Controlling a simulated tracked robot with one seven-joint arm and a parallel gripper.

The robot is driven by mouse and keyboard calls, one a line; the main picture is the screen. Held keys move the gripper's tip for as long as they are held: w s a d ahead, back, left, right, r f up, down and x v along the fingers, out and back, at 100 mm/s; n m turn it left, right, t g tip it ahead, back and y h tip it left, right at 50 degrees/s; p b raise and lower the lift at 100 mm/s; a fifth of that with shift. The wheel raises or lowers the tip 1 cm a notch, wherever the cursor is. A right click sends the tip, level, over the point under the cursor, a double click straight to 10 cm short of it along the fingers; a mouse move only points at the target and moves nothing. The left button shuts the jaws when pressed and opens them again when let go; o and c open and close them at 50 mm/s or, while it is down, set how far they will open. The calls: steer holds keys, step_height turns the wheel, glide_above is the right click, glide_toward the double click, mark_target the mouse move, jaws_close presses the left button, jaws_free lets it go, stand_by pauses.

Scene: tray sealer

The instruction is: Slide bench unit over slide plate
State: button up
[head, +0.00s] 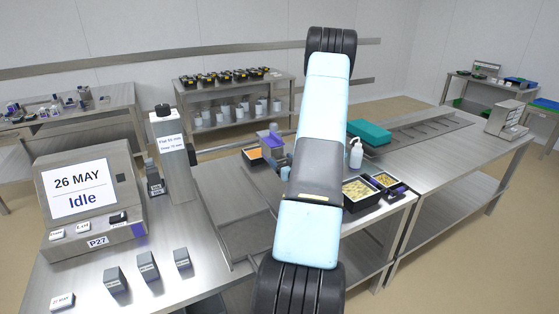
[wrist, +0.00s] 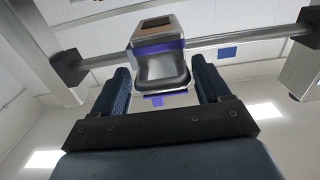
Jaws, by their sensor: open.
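In the wrist view my gripper (wrist: 160,86) is open, its two blue ribbed fingers apart. A grey metal unit (wrist: 158,38) with a purple band and a rounded hollow on its near face shows between and beyond the fingertips. I cannot tell whether the fingers touch it. It appears to sit on a horizontal metal bar (wrist: 235,39) with black end blocks.
The display box (head: 82,195) reads "26 MAY Idle" at the left. Several small grey blocks (head: 148,266) stand in front. Right of my arm are a food tray (head: 358,203), a white bottle (head: 355,155) and a teal box (head: 369,133). The right-hand bench (head: 450,165) is partly clear.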

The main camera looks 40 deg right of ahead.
steer(key=shift+x, duration=0.85)
